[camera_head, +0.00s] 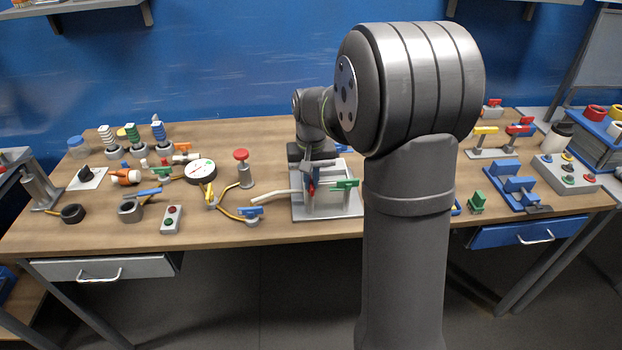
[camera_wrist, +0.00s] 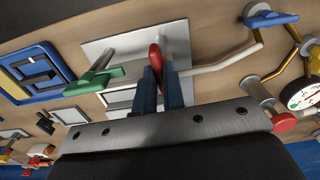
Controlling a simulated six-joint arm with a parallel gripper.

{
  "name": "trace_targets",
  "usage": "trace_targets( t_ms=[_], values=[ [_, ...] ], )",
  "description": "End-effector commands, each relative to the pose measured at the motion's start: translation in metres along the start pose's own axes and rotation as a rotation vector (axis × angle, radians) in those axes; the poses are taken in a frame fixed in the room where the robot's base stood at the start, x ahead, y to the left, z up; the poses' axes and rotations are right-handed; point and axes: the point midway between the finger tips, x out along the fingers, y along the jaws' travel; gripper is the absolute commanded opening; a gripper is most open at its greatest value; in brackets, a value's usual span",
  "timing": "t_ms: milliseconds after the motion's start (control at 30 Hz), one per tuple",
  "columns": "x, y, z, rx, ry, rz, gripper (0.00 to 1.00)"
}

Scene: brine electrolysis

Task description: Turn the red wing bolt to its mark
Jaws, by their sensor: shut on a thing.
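The red wing bolt (camera_wrist: 155,56) shows in the wrist view between the blue fingertips of my gripper (camera_wrist: 160,72), which is shut on it. In the head view, a small part of the red wing bolt (camera_head: 311,188) shows below my gripper (camera_head: 309,168), over a grey metal plate (camera_head: 349,211) with a fixture on it. The plate (camera_wrist: 180,42) also shows behind the bolt in the wrist view. The bolt's lower part is hidden by the fingers, and I cannot make out its mark.
A green handle (camera_head: 345,184) stands close to the right of my gripper. A pale bent pipe (camera_head: 271,196) runs left towards a blue-handled valve (camera_head: 250,212). A red-knobbed post (camera_head: 241,155) and a round gauge (camera_head: 200,171) stand further left.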

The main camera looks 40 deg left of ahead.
Motion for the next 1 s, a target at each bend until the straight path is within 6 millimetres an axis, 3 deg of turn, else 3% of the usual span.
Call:
trace_targets(
  t_ms=[367,400,500,833,1000],
  values=[
    [0.0,0.0,0.0,0.059,0.0,0.0,0.0],
    [-0.001,0.0,0.0,0.059,0.0,0.0,0.13],
    [0.0,0.0,0.0,0.059,0.0,0.0,0.31],
    [-0.003,0.0,0.0,0.058,0.001,0.0,0.31],
    [-0.025,0.0,-0.001,0.058,0.004,0.0,0.31]
  ],
)
